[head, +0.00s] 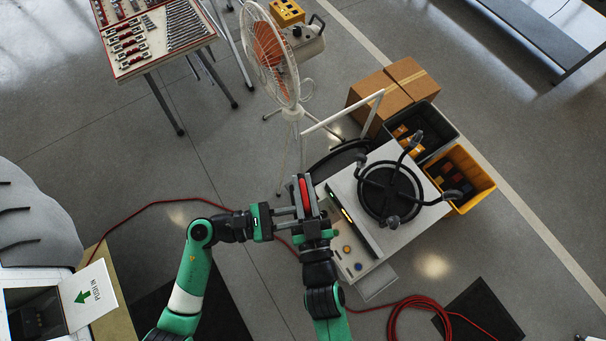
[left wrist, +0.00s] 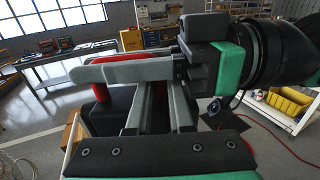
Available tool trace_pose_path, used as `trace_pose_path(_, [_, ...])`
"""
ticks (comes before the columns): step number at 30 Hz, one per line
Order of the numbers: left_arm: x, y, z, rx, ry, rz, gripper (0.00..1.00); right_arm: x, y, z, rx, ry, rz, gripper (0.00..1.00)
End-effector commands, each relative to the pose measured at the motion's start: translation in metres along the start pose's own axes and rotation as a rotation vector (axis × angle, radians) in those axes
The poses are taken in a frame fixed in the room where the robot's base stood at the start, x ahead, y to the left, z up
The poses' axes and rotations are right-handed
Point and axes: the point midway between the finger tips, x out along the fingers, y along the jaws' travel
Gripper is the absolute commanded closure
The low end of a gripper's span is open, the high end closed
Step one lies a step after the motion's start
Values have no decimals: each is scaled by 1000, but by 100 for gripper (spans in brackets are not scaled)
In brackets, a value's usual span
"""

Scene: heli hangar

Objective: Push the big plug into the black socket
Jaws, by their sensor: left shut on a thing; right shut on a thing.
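The big plug shows as a red grip (head: 304,191) in the head view, beside the grey fingers of both grippers. In the left wrist view its red part (left wrist: 104,92) shows behind the fingers, with a dark block below it. My left gripper (head: 292,212) comes in from the left and is shut on the plug. My right gripper (head: 305,190) comes up from below and is also shut on it. Fingers hide much of the plug. The black socket (head: 38,318) lies in a dark recess at bottom left, beside a white panel (head: 88,296) with a green arrow and "PUSH IN".
A white cart (head: 405,229) with a black round seat-like frame stands right of the grippers. Bins and cardboard boxes (head: 395,90) stand behind it. A fan (head: 271,55) and tool table (head: 150,35) are further back. A red cable (head: 150,205) crosses the floor.

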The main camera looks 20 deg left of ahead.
Motion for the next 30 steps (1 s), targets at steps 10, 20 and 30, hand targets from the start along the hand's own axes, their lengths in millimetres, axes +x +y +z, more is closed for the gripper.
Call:
trace_pose_path(10, [0, 1, 1, 2, -2, 2, 100, 0, 0, 0, 0, 0, 1, 100])
trace_pose_path(20, [0, 1, 1, 2, -2, 2, 100, 0, 0, 0, 0, 0, 1, 100])
trace_pose_path(30, [0, 0, 1, 0, -1, -1, 46, 0, 0, -2, 0, 4, 0, 100])
